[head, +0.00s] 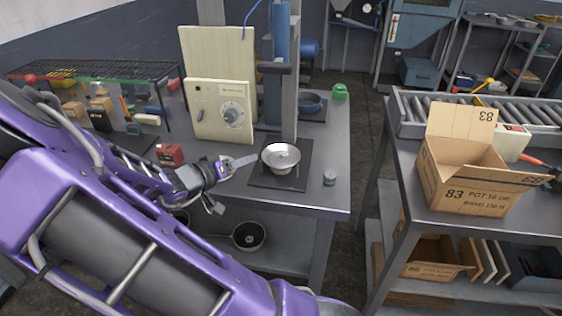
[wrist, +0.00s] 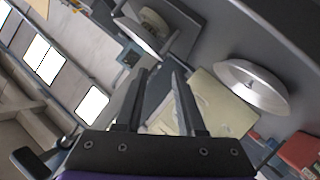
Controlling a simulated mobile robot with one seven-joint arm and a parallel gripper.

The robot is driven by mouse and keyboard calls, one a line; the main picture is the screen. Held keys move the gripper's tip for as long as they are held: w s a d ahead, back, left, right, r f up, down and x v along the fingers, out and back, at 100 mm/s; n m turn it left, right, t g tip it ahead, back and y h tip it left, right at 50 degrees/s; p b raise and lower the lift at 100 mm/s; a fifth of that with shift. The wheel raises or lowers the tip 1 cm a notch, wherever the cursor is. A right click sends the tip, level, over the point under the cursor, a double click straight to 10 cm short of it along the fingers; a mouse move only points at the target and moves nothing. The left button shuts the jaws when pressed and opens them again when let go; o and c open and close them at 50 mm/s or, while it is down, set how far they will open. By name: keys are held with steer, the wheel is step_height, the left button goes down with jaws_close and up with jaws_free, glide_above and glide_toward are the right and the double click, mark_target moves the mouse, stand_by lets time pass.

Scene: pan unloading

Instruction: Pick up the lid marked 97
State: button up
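A shiny silver round piece (head: 281,156) sits on a dark square plate (head: 262,180) on the bench; I cannot tell whether it is a lid or a shallow pan. A silver cone-shaped disc with a small dark centre (wrist: 252,86) shows right of my fingers in the wrist view. I can read no 97 on anything. My gripper (head: 232,186) is left of the silver piece in the head view, apart from it. In the wrist view my gripper (wrist: 160,82) has its two fingers spread, with nothing between them.
A cream panel with a dial (head: 220,110) and a grey column (head: 289,100) stand behind the plate. A small metal cylinder (head: 330,178) is at its right. A cardboard box marked 83 (head: 470,180) stands on the right-hand table.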

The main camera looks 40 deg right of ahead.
mark_target(282, 158)
steer(key=shift+b+x, duration=0.95)
steer(key=shift+x, duration=2.55)
jaws_close()
steer(key=shift+s+f, duration=0.1)
